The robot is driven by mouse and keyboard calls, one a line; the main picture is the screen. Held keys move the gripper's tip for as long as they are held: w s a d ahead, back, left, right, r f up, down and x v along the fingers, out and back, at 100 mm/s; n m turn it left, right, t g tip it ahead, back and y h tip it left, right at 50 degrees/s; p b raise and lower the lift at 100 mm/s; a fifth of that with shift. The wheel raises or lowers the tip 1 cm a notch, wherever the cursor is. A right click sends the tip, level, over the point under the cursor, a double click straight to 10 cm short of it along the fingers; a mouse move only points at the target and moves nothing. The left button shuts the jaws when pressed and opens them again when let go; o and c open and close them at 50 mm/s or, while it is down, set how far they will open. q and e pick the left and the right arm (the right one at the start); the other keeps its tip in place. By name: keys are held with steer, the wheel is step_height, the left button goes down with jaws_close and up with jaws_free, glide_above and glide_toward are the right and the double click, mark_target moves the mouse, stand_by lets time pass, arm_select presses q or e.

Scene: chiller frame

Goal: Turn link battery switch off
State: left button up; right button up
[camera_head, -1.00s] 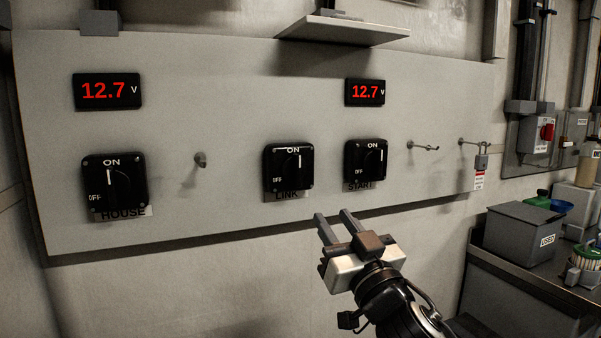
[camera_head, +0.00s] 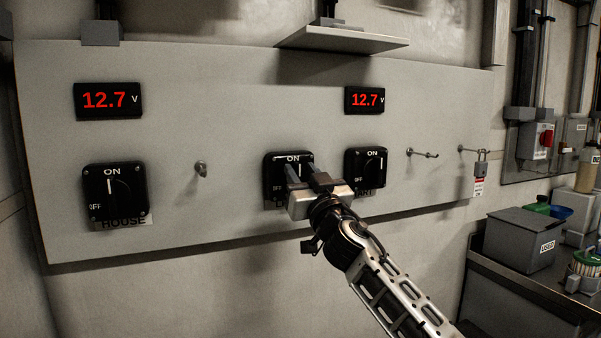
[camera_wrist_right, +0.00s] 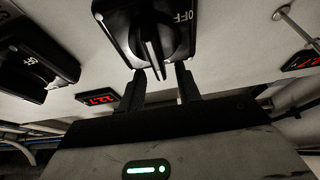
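The LINK switch (camera_head: 282,160) is a black square rotary switch on the grey panel, its ON mark showing at the top. My right gripper (camera_head: 304,174) is in front of it, covering its lower part, most of its handle and most of its label. In the right wrist view the LINK switch (camera_wrist_right: 175,40) is upside down, its OFF mark at the right and its handle (camera_wrist_right: 150,55) nearly upright. My right gripper (camera_wrist_right: 160,73) is open there, a finger on either side of the handle's near end. I cannot tell whether they touch. My left gripper is not in view.
The START switch (camera_head: 366,163) is close on the right, partly behind my gripper. The HOUSE switch (camera_head: 116,192) is farther left, past a short peg (camera_head: 200,168). Two displays read 12.7 V. A shelf (camera_head: 342,38) juts out above. A grey box (camera_head: 521,237) stands at right.

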steer(key=shift+w+a+r, duration=0.15)
steer(key=shift+w+a, duration=0.05)
steer(key=shift+w, duration=0.2)
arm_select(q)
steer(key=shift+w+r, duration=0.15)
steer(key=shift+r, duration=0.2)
arm_select(e)
jaws_close()
